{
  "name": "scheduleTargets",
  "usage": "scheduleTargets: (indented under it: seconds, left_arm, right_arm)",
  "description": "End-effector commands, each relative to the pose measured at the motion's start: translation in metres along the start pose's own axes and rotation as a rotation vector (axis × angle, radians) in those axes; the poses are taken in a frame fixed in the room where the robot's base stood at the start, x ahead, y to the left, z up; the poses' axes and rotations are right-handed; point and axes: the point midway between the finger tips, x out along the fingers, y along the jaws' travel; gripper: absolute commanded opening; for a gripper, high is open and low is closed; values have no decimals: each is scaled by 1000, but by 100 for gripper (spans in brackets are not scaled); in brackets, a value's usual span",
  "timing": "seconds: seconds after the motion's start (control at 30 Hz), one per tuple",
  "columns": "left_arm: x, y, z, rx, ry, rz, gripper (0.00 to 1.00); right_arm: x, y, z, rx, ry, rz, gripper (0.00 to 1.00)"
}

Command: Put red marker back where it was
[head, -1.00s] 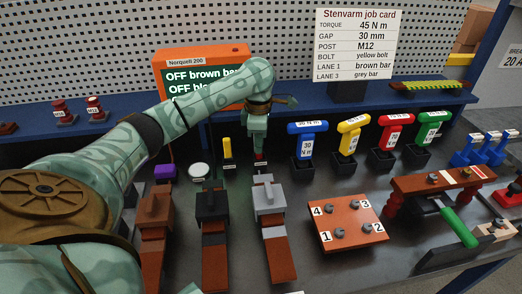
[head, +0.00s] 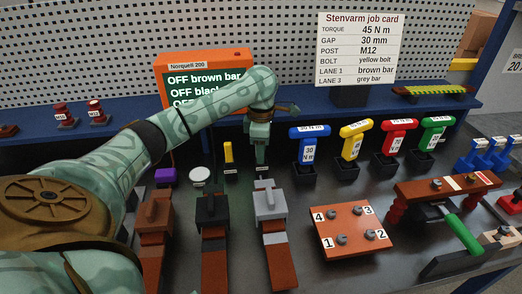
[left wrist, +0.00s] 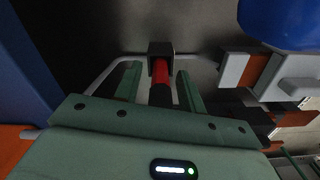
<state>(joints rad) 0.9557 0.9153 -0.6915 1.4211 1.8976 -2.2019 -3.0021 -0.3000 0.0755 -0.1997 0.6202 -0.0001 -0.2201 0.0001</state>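The red marker (left wrist: 161,78) stands at a small black holder (left wrist: 160,49) in the left wrist view. My left gripper (left wrist: 159,85) has one finger on each side of it, with a visible gap on both sides. In the head view my left gripper (head: 260,158) points down at the back of the bench, right of a yellow upright piece (head: 228,152), and hides the red marker. My right gripper is not in view.
Blue (head: 309,148), yellow (head: 353,143), red (head: 397,138) and green T-handled tools stand to the right. Brown (head: 154,216), black (head: 212,207) and grey (head: 270,202) blocks are in front. A white round piece (head: 200,175) is left.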

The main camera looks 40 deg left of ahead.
Motion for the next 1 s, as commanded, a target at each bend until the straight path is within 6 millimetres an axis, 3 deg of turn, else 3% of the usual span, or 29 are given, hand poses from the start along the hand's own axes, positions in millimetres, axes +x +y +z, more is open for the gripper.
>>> scheduleTargets:
  seconds: [0.2,0.4,0.6,1.0]
  left_arm:
    - [-59,0,0,1,-5,6,40]
    - [-98,0,0,-1,-3,3,40]
    - [-113,0,0,-1,-1,0,40]
    - [-112,0,0,-1,0,-1,40]
  right_arm:
    - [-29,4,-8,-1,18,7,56]
    - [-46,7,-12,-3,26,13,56]
    - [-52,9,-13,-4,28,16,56]
    - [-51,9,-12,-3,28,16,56]
